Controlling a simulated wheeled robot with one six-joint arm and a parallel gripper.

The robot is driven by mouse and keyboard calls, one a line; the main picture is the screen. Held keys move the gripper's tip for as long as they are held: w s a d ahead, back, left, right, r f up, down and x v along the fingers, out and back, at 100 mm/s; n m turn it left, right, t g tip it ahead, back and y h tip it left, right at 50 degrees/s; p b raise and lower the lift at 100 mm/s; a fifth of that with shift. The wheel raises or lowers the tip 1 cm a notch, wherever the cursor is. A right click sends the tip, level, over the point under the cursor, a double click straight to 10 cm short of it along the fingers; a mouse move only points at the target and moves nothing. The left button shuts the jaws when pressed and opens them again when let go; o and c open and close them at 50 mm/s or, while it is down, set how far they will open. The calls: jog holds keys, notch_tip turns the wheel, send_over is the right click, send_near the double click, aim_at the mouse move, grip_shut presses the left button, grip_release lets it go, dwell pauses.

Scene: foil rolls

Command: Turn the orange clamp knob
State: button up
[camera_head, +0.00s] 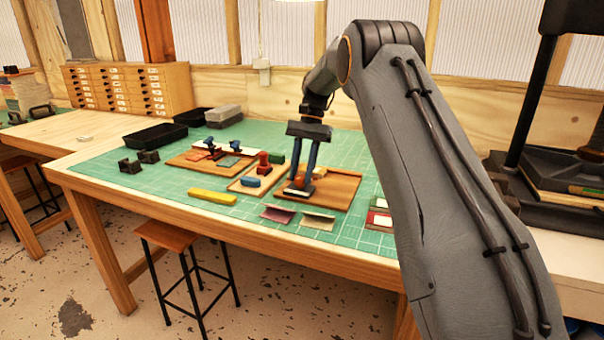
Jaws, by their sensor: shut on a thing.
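My gripper (299,188) points down over a wooden board (337,188) on the green mat. Its two long fingers are shut on the orange clamp knob (299,181), a small round thing low between the fingertips. The fingers hide part of the knob and whatever lies under it. I cannot tell how far the knob is turned.
Left of the gripper, a board holds a red block (264,163) and a blue roll (249,181). A yellow bar (212,197) lies near the mat's front edge. Black trays (156,136) stand behind. A dark press (530,170) stands at right.

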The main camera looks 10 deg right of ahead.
jog(key=n, duration=0.2)
jog(key=n+h, duration=0.1)
jog(key=shift+w+a+n+g+b, duration=0.15)
jog(key=shift+n+g+b, duration=0.15)
jog(key=shift+n, duration=0.1)
jog(key=n+h, duration=0.1)
jog(key=n, duration=0.2)
jog(key=shift+a+n+h, duration=0.1)
jog(key=shift+n+h, duration=0.2)
jog(key=shift+h, duration=0.1)
jog(key=n+h, duration=0.1)
jog(key=n, duration=0.2)
jog(key=shift+a+r+n, duration=0.1)
jog(key=shift+n, duration=0.2)
jog(key=shift+a+n+h, duration=0.1)
jog(key=shift+n+h, duration=0.7)
jog(key=shift+n, duration=1.1)
jog(key=o, duration=1)
